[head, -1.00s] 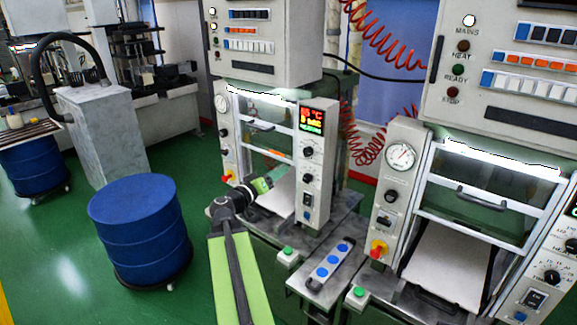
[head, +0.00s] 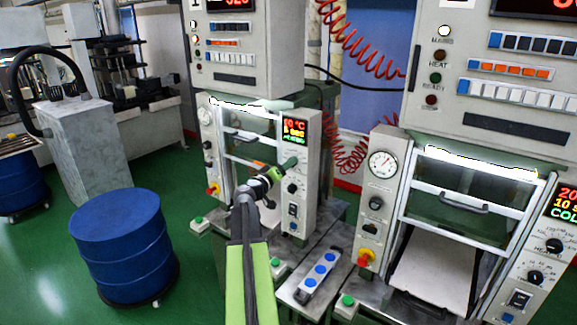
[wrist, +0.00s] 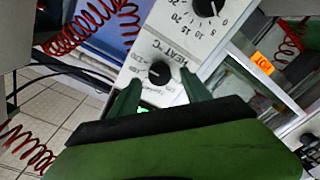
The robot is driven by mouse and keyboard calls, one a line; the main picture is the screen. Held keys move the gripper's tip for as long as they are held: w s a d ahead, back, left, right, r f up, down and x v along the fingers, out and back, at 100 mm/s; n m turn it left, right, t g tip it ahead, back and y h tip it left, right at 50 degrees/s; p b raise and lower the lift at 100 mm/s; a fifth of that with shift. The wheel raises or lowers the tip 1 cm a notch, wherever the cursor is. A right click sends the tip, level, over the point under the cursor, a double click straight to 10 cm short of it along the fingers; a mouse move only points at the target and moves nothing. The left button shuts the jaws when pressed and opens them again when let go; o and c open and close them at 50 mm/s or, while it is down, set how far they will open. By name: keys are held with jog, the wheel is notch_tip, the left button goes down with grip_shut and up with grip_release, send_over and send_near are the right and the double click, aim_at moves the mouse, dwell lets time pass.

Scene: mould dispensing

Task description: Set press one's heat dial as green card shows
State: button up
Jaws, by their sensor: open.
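Press one, the left press with a white control panel (head: 299,210), stands in the middle of the head view. Its small display (head: 294,130) shows coloured lines too small to read surely. My gripper (head: 285,168) is in front of the upper part of this panel and hides the upper dial there. In the wrist view, my gripper (wrist: 159,88) is open, one green finger on each side of the black heat dial (wrist: 160,72). The dial stands between the fingertips; I cannot tell whether they touch it. I cannot make out a green card.
A second press (head: 440,190) stands at the right. A blue drum (head: 130,240) stands on the green floor at the left. A blue-buttoned box (head: 318,270) sits between the presses. Another dial (wrist: 205,5) and an orange label (wrist: 262,64) show in the wrist view.

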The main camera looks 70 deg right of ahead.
jog(key=shift+x, duration=0.9)
grip_shut()
